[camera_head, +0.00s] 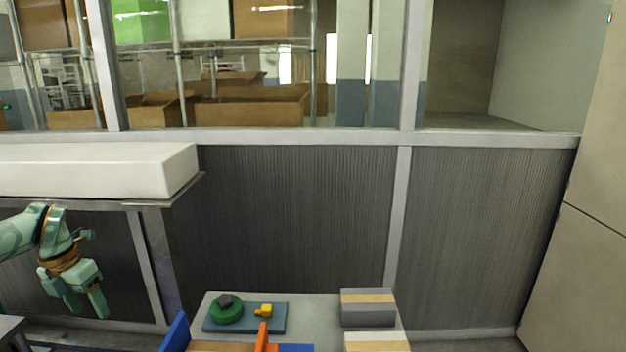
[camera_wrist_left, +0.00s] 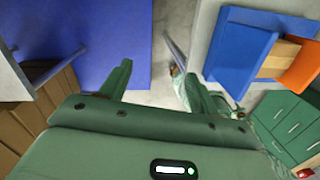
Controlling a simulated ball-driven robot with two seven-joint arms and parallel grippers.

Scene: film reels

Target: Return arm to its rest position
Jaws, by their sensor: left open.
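My left gripper (camera_head: 88,306) hangs at the left of the head view, pointing down. Its arm comes in from the left edge, below a white slab. The jaws are open and nothing shows between them. In the left wrist view the two green fingers (camera_wrist_left: 155,84) are spread apart over a pale floor, with no object between them. The gripper is well to the left of the work table (camera_head: 320,306) and apart from it. My right gripper is in neither view.
On the table a teal board (camera_head: 268,322) bears a green reel (camera_head: 226,311) and a yellow piece (camera_head: 264,310). A grey box (camera_head: 367,308) stands at its right. A blue bin (camera_head: 175,334) with an orange divider (camera_head: 262,337) is in front. The white slab (camera_head: 95,170) overhangs the arm.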

